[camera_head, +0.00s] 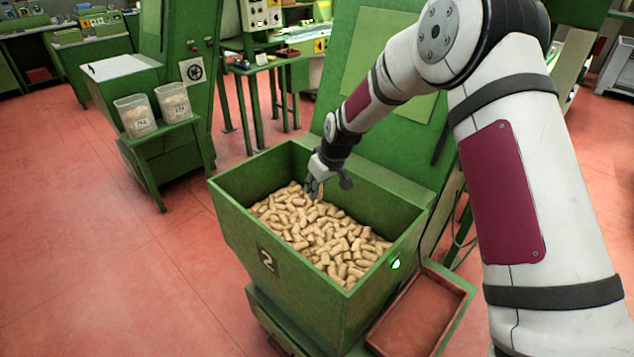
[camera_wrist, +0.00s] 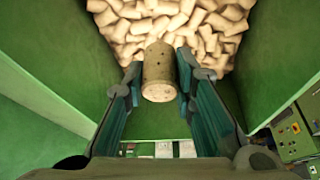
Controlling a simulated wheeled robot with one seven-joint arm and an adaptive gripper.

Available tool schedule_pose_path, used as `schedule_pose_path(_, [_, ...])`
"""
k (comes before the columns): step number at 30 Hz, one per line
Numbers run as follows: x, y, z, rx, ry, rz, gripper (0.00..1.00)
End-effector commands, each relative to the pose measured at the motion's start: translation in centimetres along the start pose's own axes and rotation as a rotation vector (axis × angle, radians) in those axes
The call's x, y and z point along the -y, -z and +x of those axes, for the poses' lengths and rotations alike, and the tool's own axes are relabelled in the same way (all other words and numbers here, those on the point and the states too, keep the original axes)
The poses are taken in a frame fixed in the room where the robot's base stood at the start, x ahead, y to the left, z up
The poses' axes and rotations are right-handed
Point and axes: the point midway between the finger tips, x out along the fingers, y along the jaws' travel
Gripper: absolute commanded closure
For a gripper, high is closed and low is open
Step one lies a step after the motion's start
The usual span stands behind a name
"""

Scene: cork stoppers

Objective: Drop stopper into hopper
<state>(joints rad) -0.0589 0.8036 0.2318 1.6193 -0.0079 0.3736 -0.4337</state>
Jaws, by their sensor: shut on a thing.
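A cork stopper (camera_wrist: 159,75) is held between the two fingers of my gripper (camera_wrist: 160,82) in the wrist view, with its flat end toward the camera. In the head view my gripper (camera_head: 316,188) is inside the opening of the green hopper (camera_head: 226,208), near its back wall. The held stopper (camera_head: 320,192) shows only as a small tan piece there. The hopper carries a number 2 plate and holds a heap of many cork stoppers (camera_head: 320,235). The heap also shows beyond the fingers in the wrist view (camera_wrist: 195,25). The exact gap between the held stopper and the heap is hard to tell.
A red-lined tray (camera_head: 415,320) sits at the hopper's lower right. Two clear labelled tubs of corks (camera_head: 135,116) (camera_head: 174,102) stand on a green stand to the left. A green machine panel rises behind the hopper. Red floor is open at the left.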

Motion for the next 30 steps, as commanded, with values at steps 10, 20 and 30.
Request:
schedule_pose_path(10, [0.0, 0.0, 0.1, 0.000, 0.000, 0.000, 0.55])
schedule_pose_path(20, [0.0, 0.0, 0.0, 0.000, 0.000, 0.000, 0.52])
schedule_pose_path(30, [-0.1, 0.1, -4.7, -0.003, -0.002, 0.000, 0.52])
